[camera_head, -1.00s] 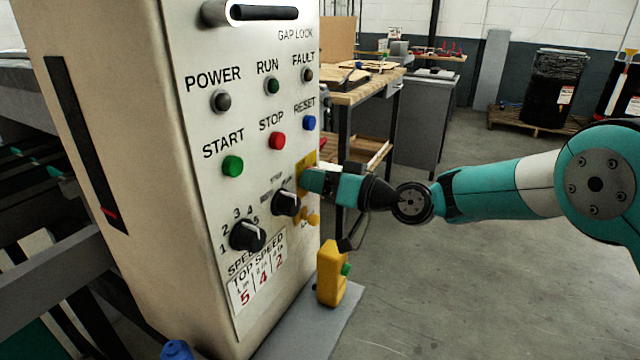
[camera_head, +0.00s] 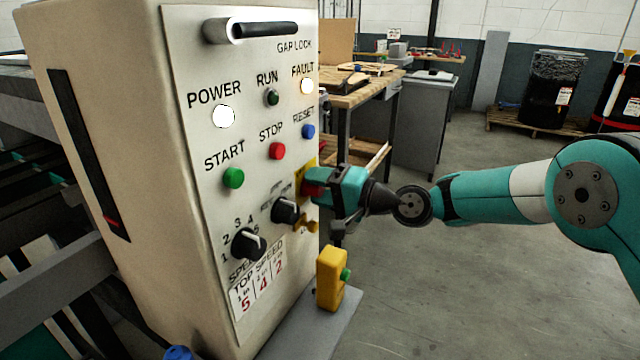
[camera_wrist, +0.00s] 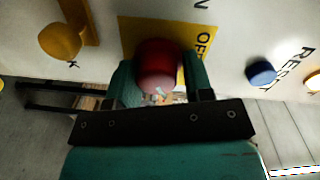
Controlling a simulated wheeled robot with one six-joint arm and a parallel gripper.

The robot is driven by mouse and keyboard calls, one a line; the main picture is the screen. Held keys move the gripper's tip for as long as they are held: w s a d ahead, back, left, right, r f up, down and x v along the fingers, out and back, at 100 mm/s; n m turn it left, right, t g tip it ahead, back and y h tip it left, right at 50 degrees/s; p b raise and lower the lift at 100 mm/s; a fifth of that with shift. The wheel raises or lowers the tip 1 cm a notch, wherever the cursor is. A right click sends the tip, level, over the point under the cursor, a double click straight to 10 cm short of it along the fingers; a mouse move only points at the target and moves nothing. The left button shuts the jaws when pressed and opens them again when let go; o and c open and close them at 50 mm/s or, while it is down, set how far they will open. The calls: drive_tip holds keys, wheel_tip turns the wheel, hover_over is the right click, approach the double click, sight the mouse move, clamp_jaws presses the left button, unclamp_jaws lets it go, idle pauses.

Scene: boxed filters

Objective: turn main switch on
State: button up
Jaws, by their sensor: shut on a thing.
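The main switch is a red knob (camera_wrist: 158,62) on a yellow plate (camera_wrist: 190,35) marked "OFF" in the wrist view. In the head view a little of the red knob (camera_head: 312,188) shows at the right edge of the panel, mostly hidden by my gripper. My gripper (camera_head: 322,186) is shut on the red knob, with one teal finger on each side of it in the wrist view. The POWER lamp (camera_head: 224,117) and the FAULT lamp (camera_head: 306,86) glow white. The RUN lamp (camera_head: 272,98) is dark green.
The panel also bears a green START button (camera_head: 233,178), a red STOP button (camera_head: 277,151), a blue RESET button (camera_head: 308,131) and black dials (camera_head: 248,244). A yellow box (camera_head: 331,279) with a green button stands below my gripper. Open floor lies to the right.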

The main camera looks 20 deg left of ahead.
drive_tip(key=shift+w+f+m, duration=0.1)
drive_tip(key=shift+m, duration=0.4)
drive_tip(key=shift+f, duration=0.15)
drive_tip(key=o, duration=0.8)
drive_tip(key=d+b, duration=0.1)
drive_tip(key=d, duration=0.4)
drive_tip(key=s+d+b, duration=0.1)
drive_tip(key=d, duration=0.5)
drive_tip(key=d+r+b, duration=0.1)
drive_tip(key=d, duration=0.5)
drive_tip(key=shift+s+d+r, duration=0.1)
drive_tip(key=shift+s+d, duration=0.05)
drive_tip(key=shift+s, duration=0.1)
